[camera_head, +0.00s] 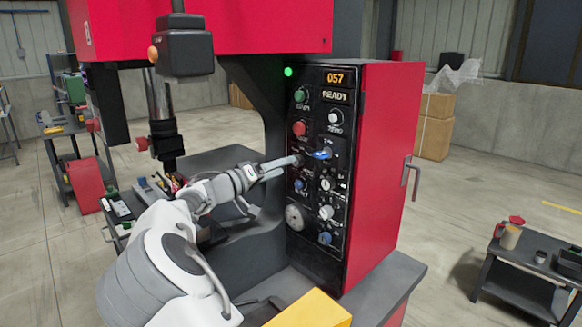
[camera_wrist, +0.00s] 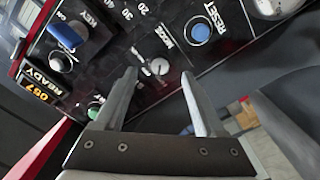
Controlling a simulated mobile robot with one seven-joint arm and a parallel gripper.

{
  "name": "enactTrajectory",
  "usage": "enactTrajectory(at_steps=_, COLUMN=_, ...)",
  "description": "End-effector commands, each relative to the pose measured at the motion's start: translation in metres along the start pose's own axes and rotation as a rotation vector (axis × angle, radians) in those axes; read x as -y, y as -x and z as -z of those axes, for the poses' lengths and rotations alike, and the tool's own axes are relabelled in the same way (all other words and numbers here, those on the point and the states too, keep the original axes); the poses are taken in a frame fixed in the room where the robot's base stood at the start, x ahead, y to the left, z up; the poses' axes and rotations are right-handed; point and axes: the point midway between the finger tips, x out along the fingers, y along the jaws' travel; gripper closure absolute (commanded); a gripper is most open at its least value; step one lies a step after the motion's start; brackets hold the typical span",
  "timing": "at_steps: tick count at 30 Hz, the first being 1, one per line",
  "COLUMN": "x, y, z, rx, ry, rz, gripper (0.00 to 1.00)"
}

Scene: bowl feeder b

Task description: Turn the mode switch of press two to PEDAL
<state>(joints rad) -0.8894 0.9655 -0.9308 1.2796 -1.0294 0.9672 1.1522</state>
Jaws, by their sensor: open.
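The press's control panel (camera_head: 318,215) faces left on the red cabinet. In the wrist view, a small pale knob (camera_wrist: 160,66), apparently the mode switch beside a label that seems to read MODE, shows between my fingertips. My gripper (camera_wrist: 159,75) is open, one finger on either side of the knob in that view; I cannot tell whether they touch it or how deep they reach. In the head view, my gripper (camera_head: 296,160) is at the panel's left column, below the red button (camera_head: 299,128), and hides the knob. The position lettering is too small to read.
A blue RESET button (camera_wrist: 200,34) and a blue switch (camera_wrist: 67,35) lie near the fingers. The display (camera_head: 335,96) reads READY, with 057 above it. A green button (camera_head: 300,95) is higher up. The red cabinet (camera_head: 382,170) has a side handle.

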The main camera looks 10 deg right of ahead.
Motion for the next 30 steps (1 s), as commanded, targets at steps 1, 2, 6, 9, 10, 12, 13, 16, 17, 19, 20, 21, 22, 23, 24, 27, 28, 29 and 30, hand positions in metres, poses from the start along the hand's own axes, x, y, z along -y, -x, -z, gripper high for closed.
enactTrajectory(at_steps=1, x=0.002, y=0.015, z=-0.001, rx=-0.002, ry=-0.001, rz=0.004, gripper=0.28)
enactTrajectory(at_steps=2, x=0.002, y=0.023, z=0.0, rx=-0.003, ry=-0.002, rz=0.004, gripper=0.28)
enactTrajectory(at_steps=6, x=0.002, y=0.058, z=-0.001, rx=-0.002, ry=-0.001, rz=0.003, gripper=0.28)
enactTrajectory(at_steps=9, x=0.001, y=0.08, z=0.0, rx=-0.002, ry=-0.001, rz=0.003, gripper=0.28)
enactTrajectory(at_steps=10, x=0.001, y=0.086, z=0.0, rx=-0.003, ry=-0.001, rz=0.003, gripper=0.28)
enactTrajectory(at_steps=12, x=0.001, y=0.099, z=-0.001, rx=-0.001, ry=0.0, rz=0.002, gripper=0.28)
enactTrajectory(at_steps=13, x=0.001, y=0.103, z=0.0, rx=-0.002, ry=0.0, rz=0.003, gripper=0.28)
enactTrajectory(at_steps=16, x=0.001, y=0.115, z=0.0, rx=0.0, ry=0.0, rz=0.001, gripper=0.28)
enactTrajectory(at_steps=17, x=0.001, y=0.117, z=0.0, rx=0.0, ry=0.0, rz=0.001, gripper=0.28)
enactTrajectory(at_steps=19, x=0.0, y=0.122, z=0.0, rx=0.0, ry=0.001, rz=0.001, gripper=0.28)
enactTrajectory(at_steps=20, x=0.0, y=0.123, z=0.0, rx=0.0, ry=0.001, rz=0.001, gripper=0.28)
enactTrajectory(at_steps=21, x=0.0, y=0.124, z=0.0, rx=0.001, ry=0.001, rz=0.0, gripper=0.28)
enactTrajectory(at_steps=22, x=0.0, y=0.124, z=0.0, rx=0.001, ry=0.001, rz=0.0, gripper=0.28)
enactTrajectory(at_steps=23, x=0.0, y=0.125, z=0.0, rx=0.001, ry=0.001, rz=0.0, gripper=0.28)
enactTrajectory(at_steps=24, x=0.0, y=0.125, z=0.0, rx=0.001, ry=0.001, rz=0.0, gripper=0.28)
enactTrajectory(at_steps=27, x=0.0, y=0.124, z=0.0, rx=0.001, ry=0.0, rz=0.0, gripper=0.28)
enactTrajectory(at_steps=28, x=0.0, y=0.124, z=0.0, rx=0.001, ry=0.0, rz=0.0, gripper=0.28)
enactTrajectory(at_steps=29, x=0.0, y=0.124, z=0.0, rx=0.001, ry=0.0, rz=0.0, gripper=0.28)
enactTrajectory(at_steps=30, x=0.0, y=0.124, z=-0.001, rx=0.002, ry=0.001, rz=0.0, gripper=0.28)
